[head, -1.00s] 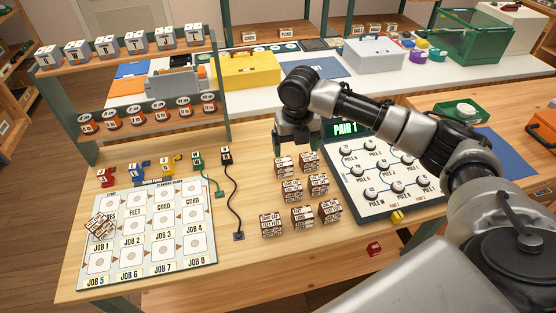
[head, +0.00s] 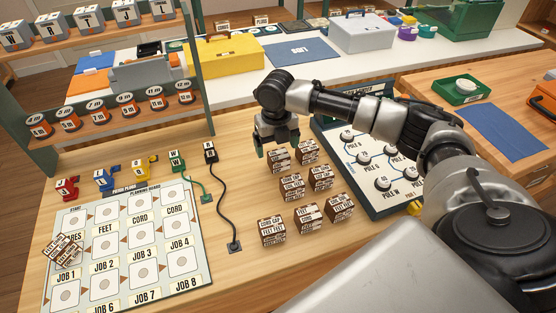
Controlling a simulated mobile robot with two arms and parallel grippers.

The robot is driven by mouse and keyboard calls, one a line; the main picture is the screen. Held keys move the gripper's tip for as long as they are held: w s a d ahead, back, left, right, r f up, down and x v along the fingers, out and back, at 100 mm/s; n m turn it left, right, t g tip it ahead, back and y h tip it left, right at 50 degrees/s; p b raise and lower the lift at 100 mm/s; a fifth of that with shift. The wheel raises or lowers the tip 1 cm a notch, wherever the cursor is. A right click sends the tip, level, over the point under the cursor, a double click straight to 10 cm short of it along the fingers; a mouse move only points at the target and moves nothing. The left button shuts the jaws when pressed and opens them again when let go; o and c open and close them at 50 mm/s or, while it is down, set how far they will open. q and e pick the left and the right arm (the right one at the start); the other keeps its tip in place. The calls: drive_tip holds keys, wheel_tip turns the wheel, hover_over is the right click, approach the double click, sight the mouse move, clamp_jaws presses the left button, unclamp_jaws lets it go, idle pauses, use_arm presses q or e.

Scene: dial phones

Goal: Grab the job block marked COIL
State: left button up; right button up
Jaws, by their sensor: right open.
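Several brown-and-white job blocks stand in rows on the wooden table; the rear left block (head: 278,158) is nearest my right gripper. Their small lettering is hard to read, so I cannot tell for sure which is marked COIL. Another block (head: 62,250) sits tilted at the left of the planning board (head: 125,222). My right gripper (head: 268,150) is open and empty. It points down just behind and left of the rear left block, partly overlapping it in the view. My left gripper is out of view.
The dark pole panel (head: 385,205) stands right of the blocks, partly behind my right arm. Coloured pilot plugs (head: 102,180) line the board's far edge. A black cord (head: 226,200) runs left of the blocks. A shelf (head: 110,100) rises at the back left.

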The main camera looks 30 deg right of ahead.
sight(279, 154)
drive_tip(key=f, duration=0.6)
drive_tip(key=shift+d+f, duration=0.25)
drive_tip(key=shift+d, duration=0.1)
drive_tip(key=shift+c, duration=0.3)
drive_tip(key=c, duration=1)
